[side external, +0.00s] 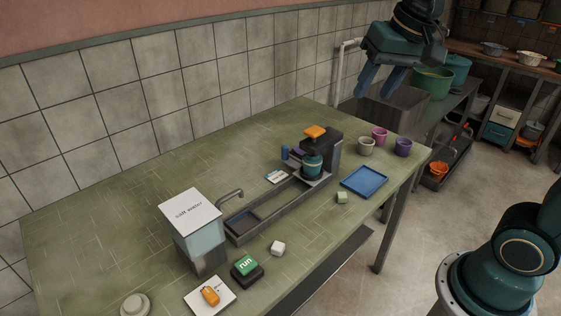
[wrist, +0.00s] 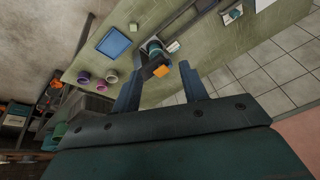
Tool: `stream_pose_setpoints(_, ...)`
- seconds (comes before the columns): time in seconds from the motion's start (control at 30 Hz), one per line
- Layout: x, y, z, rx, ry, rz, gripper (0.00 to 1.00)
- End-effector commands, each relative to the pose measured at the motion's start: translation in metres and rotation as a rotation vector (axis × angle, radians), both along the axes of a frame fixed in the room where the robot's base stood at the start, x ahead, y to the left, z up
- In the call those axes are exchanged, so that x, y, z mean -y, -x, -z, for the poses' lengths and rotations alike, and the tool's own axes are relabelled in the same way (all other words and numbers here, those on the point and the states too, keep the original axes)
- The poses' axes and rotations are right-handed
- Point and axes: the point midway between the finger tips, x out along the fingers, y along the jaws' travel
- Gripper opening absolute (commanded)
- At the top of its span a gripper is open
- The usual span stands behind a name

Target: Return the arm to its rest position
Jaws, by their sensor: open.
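My gripper (side external: 380,80) is open and empty. In the side external view it hangs high at the upper right, above the far end of the green table (side external: 110,210), with its two blue fingers pointing down. In the wrist view my gripper (wrist: 163,92) has its fingers spread apart with nothing between them. Beyond them, lower down, is the machine with an orange block (side external: 315,131) on its top; the orange block also shows in the wrist view (wrist: 161,71). The gripper touches nothing that I can see.
The table holds a salt water tank (side external: 192,222), a green run button (side external: 246,265), a long metal trough (side external: 265,215), a blue tray (side external: 364,182) and several cups, including a purple one (side external: 403,147). Air around the gripper looks clear.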

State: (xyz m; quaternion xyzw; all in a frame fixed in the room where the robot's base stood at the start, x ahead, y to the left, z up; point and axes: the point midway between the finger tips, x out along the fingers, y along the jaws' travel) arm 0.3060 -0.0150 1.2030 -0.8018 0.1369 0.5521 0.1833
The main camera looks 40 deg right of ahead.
Motion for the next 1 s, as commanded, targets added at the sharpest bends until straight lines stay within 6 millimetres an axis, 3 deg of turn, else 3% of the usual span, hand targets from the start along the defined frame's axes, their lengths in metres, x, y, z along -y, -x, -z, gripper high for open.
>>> stream_pose_setpoints(0.2, -0.007, 0.050, 0.013, 0.046, 0.057, -0.152, 0.43)
stream_pose_setpoints(0.5, -0.013, 0.107, 0.042, 0.102, 0.137, -0.344, 0.43)
stream_pose_setpoints(0.7, -0.014, 0.124, 0.056, 0.123, 0.170, -0.415, 0.43)
stream_pose_setpoints(1.0, -0.015, 0.128, 0.059, 0.125, 0.177, -0.430, 0.43)
